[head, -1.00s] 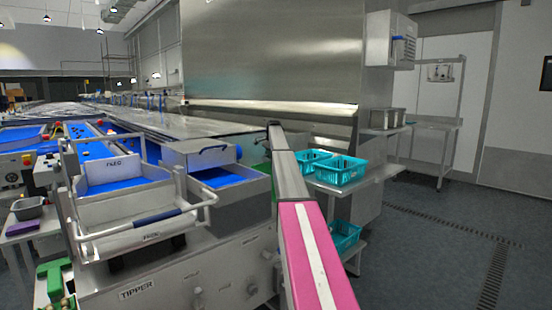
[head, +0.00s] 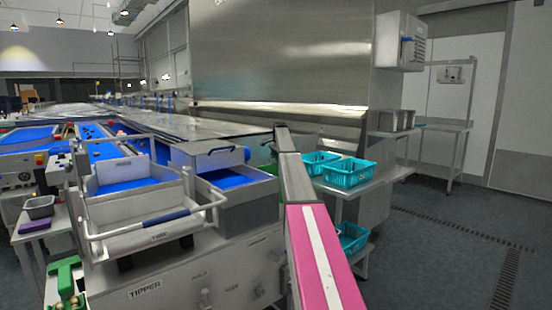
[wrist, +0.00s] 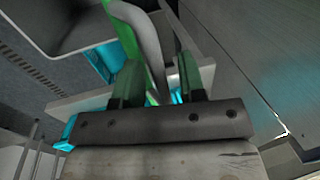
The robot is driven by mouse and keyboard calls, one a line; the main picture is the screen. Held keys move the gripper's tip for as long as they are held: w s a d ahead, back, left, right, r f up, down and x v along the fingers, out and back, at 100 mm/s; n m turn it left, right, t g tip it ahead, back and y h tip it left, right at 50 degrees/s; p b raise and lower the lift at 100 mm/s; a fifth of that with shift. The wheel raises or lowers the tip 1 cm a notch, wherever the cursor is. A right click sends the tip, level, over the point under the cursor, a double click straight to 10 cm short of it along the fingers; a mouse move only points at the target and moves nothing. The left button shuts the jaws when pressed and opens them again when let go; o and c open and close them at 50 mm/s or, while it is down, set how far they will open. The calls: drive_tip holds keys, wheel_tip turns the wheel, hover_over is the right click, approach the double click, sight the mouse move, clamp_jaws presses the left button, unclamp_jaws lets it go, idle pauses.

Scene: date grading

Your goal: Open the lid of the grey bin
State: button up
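My gripper (wrist: 160,88) shows in the wrist view with its two green fingers apart. A curved grey band with a bright green edge (wrist: 150,45) passes beyond and between the fingertips; I cannot tell whether they touch it. A grey, pale-rimmed shape (wrist: 55,22) fills the upper left of the wrist view. It may be part of the grey bin, but I cannot tell if it is a lid or an open body. In the head view my arm hides the gripper, and no grey lidded bin can be made out for certain.
Teal crates (head: 347,173) stand on a steel side table (head: 385,176) right of my arm. The steel tipper machine (head: 215,262) with a rail is on the left. A small grey tray (head: 40,207) sits at far left. The floor (head: 445,260) at right is clear.

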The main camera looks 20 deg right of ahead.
wheel_tip(320, 180, up, 10)
drive_tip(key=s, duration=0.2)
drive_tip(key=shift+d+r, duration=0.25)
drive_tip(key=shift+d, duration=0.15)
